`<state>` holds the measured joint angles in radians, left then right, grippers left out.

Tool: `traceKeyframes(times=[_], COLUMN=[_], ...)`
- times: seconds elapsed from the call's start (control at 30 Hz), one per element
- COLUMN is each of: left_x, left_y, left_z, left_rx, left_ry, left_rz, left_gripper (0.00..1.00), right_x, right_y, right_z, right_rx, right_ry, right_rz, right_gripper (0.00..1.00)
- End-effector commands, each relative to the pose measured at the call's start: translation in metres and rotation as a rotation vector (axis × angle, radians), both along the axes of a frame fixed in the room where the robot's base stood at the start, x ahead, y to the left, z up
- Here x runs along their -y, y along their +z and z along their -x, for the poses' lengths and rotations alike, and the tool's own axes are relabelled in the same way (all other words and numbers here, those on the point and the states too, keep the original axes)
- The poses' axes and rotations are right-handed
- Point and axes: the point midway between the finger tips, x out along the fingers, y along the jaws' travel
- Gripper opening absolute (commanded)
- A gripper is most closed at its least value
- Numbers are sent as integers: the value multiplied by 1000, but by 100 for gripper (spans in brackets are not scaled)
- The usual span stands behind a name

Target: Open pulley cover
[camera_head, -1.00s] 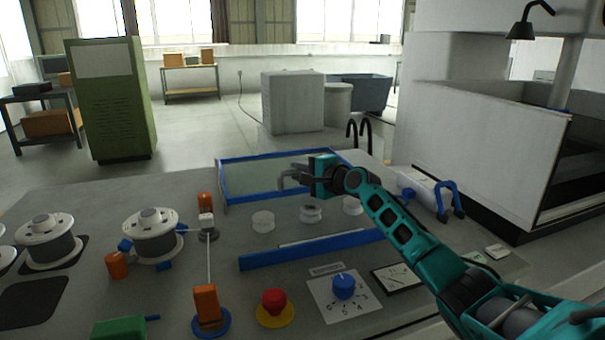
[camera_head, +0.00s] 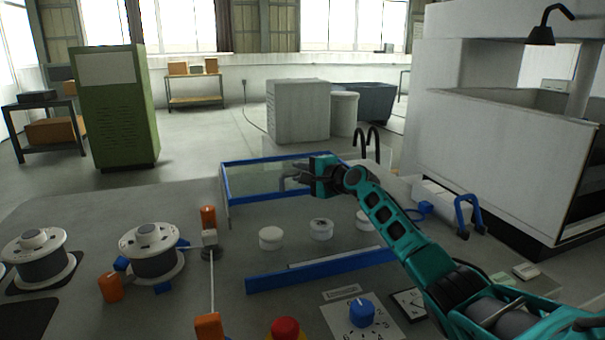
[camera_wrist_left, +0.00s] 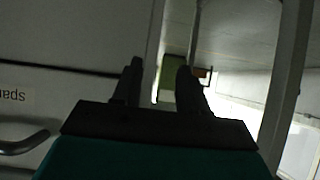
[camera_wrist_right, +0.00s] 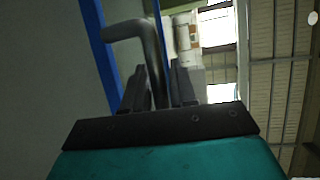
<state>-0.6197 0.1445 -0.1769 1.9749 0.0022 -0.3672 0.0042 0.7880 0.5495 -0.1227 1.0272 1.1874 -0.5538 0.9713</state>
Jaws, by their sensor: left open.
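The pulley cover (camera_head: 227,186) is a clear panel in a blue frame. It stands raised and tilted at the back of the bench, above white round pulleys (camera_head: 321,230) that lie uncovered. My right gripper (camera_head: 303,176) is at the cover's grey bent handle. In the right wrist view, the handle (camera_wrist_right: 128,31) passes between the fingers of my right gripper (camera_wrist_right: 158,82), which appear closed on it. My left gripper (camera_wrist_left: 160,85) shows only in the left wrist view. It is open, with nothing seen held between its fingers.
A blue strip (camera_head: 320,269) edges the pulley area in front. White spools (camera_head: 152,250) and orange blocks (camera_head: 111,288) stand at left. A red button (camera_head: 285,328) and a blue dial (camera_head: 362,312) are at the front. A large white machine (camera_head: 490,160) stands at right.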

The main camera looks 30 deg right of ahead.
Motion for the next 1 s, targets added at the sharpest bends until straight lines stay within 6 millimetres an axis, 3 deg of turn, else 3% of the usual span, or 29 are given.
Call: traceKeyframes(times=[0.17,0.57,1.0], left_x=[-1,-2,-11], left_y=[-2,-1,8], left_z=[1,1,1], left_rx=[-4,-7,1], left_ry=[1,3,14], left_rz=[-1,-5,-18], left_gripper=[43,43,43], right_x=[0,2,12], right_y=[2,2,13], right_z=[0,8,74], right_rx=[3,-1,-2], right_ry=[0,1,3], right_rz=[0,1,4], right_gripper=[42,42,42])
